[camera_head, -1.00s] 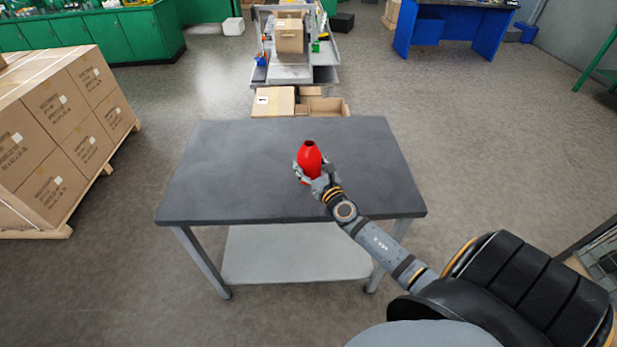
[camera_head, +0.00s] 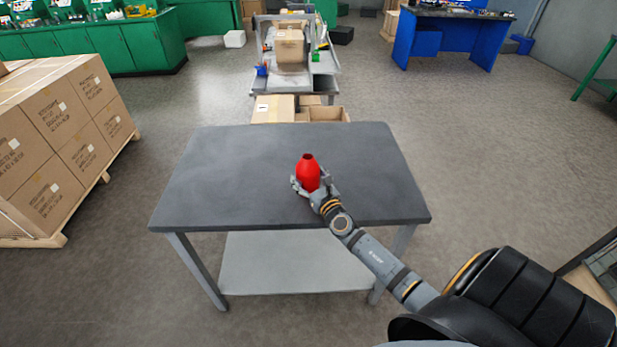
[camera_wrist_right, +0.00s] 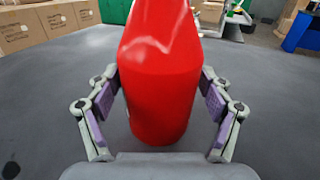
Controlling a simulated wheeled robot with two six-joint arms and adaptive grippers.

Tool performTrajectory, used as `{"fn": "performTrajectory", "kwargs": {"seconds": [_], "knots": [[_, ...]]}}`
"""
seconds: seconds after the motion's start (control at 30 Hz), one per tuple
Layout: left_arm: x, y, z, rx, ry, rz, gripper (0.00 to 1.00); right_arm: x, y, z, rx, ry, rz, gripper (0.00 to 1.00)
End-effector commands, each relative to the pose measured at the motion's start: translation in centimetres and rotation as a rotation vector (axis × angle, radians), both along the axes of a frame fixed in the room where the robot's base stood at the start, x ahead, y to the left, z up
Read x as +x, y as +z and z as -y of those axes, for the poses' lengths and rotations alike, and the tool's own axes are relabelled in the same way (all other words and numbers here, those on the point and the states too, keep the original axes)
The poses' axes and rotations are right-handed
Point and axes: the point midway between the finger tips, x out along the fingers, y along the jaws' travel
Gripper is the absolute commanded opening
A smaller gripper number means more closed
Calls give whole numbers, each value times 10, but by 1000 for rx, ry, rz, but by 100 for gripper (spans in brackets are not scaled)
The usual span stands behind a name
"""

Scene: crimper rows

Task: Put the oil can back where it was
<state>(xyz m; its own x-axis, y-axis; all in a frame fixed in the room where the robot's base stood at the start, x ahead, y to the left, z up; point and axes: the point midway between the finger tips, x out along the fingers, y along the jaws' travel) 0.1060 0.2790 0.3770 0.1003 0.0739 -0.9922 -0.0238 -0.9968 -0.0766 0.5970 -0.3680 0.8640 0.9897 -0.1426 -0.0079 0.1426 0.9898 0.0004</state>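The red oil can (camera_head: 308,174) is upright over the grey table (camera_head: 220,180), right of the table's middle. My right gripper (camera_head: 312,187) is at it from the near right side. In the right wrist view the oil can (camera_wrist_right: 162,85) stands between the two fingers of the right gripper (camera_wrist_right: 160,95), with the fingertips close against its sides. The gripper is shut on it. The can's base is at or just above the tabletop; I cannot tell which. My left gripper is not in view.
The rest of the tabletop is bare. Open cardboard boxes (camera_head: 275,108) and a cart (camera_head: 290,85) stand behind the table. Stacked cartons on a pallet (camera_head: 60,140) stand to the left. A blue workbench (camera_head: 455,40) is at the back right.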

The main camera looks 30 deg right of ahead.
Motion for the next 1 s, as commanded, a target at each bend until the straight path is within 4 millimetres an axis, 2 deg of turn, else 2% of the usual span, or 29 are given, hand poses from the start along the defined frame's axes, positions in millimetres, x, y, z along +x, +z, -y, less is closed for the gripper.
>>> {"fn": "performTrajectory", "kwargs": {"seconds": [0.43,0.57,0.8,1.0], "knots": [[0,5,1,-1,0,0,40,-1,5,0,0,0,-1,92],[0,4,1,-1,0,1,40,-26,2,-4,-1,2,-4,92],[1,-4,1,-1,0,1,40,-85,0,-12,-2,2,-4,92],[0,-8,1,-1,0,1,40,-114,2,-16,-2,1,-2,92]]}}
